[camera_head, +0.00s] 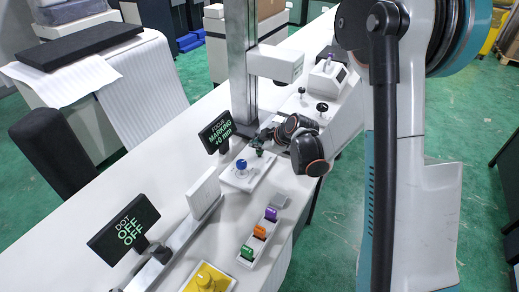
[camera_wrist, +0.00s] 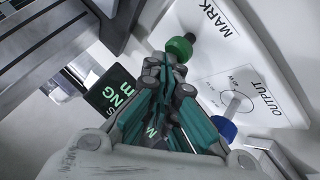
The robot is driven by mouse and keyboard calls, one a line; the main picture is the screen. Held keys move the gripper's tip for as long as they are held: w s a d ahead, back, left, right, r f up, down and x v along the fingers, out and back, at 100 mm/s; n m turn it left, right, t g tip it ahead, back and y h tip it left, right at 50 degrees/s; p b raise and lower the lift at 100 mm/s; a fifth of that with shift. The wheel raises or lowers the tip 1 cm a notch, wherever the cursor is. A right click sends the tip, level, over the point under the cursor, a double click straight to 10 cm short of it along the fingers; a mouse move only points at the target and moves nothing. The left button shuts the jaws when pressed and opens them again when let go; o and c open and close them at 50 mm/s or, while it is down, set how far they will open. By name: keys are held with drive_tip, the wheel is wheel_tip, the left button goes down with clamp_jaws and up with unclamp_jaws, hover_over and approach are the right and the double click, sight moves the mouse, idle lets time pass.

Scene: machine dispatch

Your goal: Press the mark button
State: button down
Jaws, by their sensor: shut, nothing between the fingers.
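The mark button is a green round knob (camera_wrist: 180,48) beside the word MARK on a white panel (camera_wrist: 252,45) in the wrist view. In the head view the green knob (camera_head: 259,153) shows small and dark at the panel's back right. My gripper (camera_wrist: 170,62) is shut and empty, its fingertips at the green knob. I cannot tell whether they touch it. In the head view my gripper (camera_head: 264,138) reaches in from the right, just above the knob. A blue knob (camera_head: 241,165) stands on the same panel, by the OUTPUT label; it also shows in the wrist view (camera_wrist: 222,128).
A dark display (camera_head: 216,132) reading "MARKING +0 mm" stands behind the panel, beside a grey vertical column (camera_head: 238,70). A second display (camera_head: 124,228) reads OFF. A tray (camera_head: 246,262) with purple, orange and green pieces and a yellow object (camera_head: 208,278) are in front.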

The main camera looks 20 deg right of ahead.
sight(258, 151)
drive_tip(key=shift+r+p, duration=0.45)
drive_tip(key=shift+r, duration=0.4)
drive_tip(key=shift+r+p, duration=1.55)
drive_tip(key=shift+r, duration=0.9)
drive_tip(key=s+a+r+m+h, duration=0.1)
drive_tip(key=s+r+m+h, duration=0.1)
drive_tip(key=s+r+m, duration=0.85)
drive_tip(key=s+d+r+m+h, duration=0.1)
drive_tip(key=s+r+m, duration=0.1)
drive_tip(key=s, duration=0.8)
drive_tip(key=s+r+m+g+h, duration=0.1)
drive_tip(key=s+r+m, duration=0.1)
drive_tip(key=s, duration=0.9)
drive_tip(key=shift+s+d+r, duration=0.15)
drive_tip(key=shift+d+r, duration=0.2)
drive_tip(key=shift+r, duration=0.05)
idle(0.6)
